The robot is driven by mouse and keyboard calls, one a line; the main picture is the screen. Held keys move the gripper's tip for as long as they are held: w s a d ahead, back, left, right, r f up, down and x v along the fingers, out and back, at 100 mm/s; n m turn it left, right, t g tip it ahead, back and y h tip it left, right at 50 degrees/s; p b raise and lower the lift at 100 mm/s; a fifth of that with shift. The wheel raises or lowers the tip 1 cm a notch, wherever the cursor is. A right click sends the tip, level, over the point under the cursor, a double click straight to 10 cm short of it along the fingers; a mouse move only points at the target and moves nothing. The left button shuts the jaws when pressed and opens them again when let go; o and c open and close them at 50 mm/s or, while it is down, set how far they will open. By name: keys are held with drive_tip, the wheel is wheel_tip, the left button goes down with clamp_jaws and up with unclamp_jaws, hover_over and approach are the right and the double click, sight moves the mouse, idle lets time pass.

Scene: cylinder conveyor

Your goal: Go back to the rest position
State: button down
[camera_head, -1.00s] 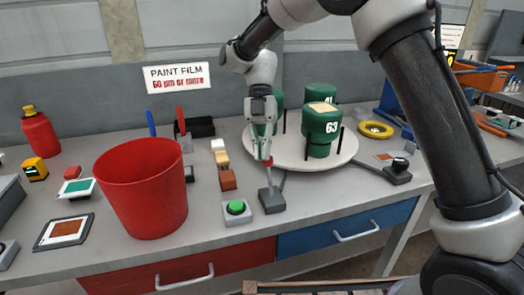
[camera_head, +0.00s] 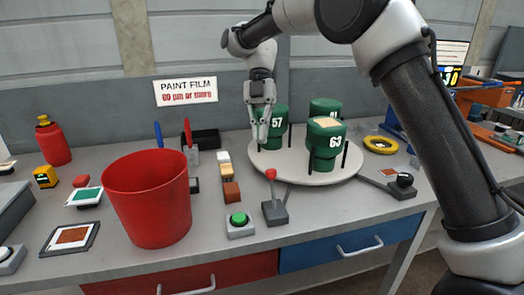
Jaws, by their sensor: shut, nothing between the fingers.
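My gripper (camera_head: 263,138) hangs from my arm above the left edge of the white turntable. Its fingers point down, are shut and hold nothing. It is just left of the green cylinder marked 57 (camera_head: 277,122); I cannot tell whether it touches it. Below it stands a lever with a red knob (camera_head: 271,174) on a grey base (camera_head: 275,212), apart from the fingers.
The round white turntable (camera_head: 285,175) carries green cylinders, one marked 63 (camera_head: 325,142) and another behind (camera_head: 324,106). A red bin (camera_head: 147,200), green button (camera_head: 238,218), small blocks (camera_head: 231,192) and yellow ring (camera_head: 379,145) are on the grey table. A sign (camera_head: 186,91) hangs behind.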

drive_tip(key=shift+w+r, duration=0.45)
drive_tip(key=shift+w, duration=0.05)
wheel_tip(320, 180, down, 6)
drive_tip(key=d+m+t, duration=0.1)
drive_tip(key=m+t, duration=0.1)
drive_tip(key=m, duration=0.9)
drive_tip(key=s+d+r+m+t, duration=0.1)
drive_tip(key=d+r+m, duration=0.1)
drive_tip(key=d+m, duration=0.55)
drive_tip(key=s+d+r+m+t, duration=0.2)
drive_tip(key=s+d+m+t, duration=0.1)
drive_tip(key=s+d+m, duration=0.2)
drive_tip(key=s+d+r+m+t, duration=0.2)
drive_tip(key=s+d+m, duration=0.3)
drive_tip(key=s+d, duration=0.5)
drive_tip(key=s+d+r+m+t, duration=0.2)
drive_tip(key=s+d+m, duration=0.3)
drive_tip(key=d, duration=0.9)
drive_tip(key=shift+s+d+r+t, duration=0.2)
drive_tip(key=shift+s+r+t, duration=0.1)
drive_tip(key=shift+s+t, duration=0.8)
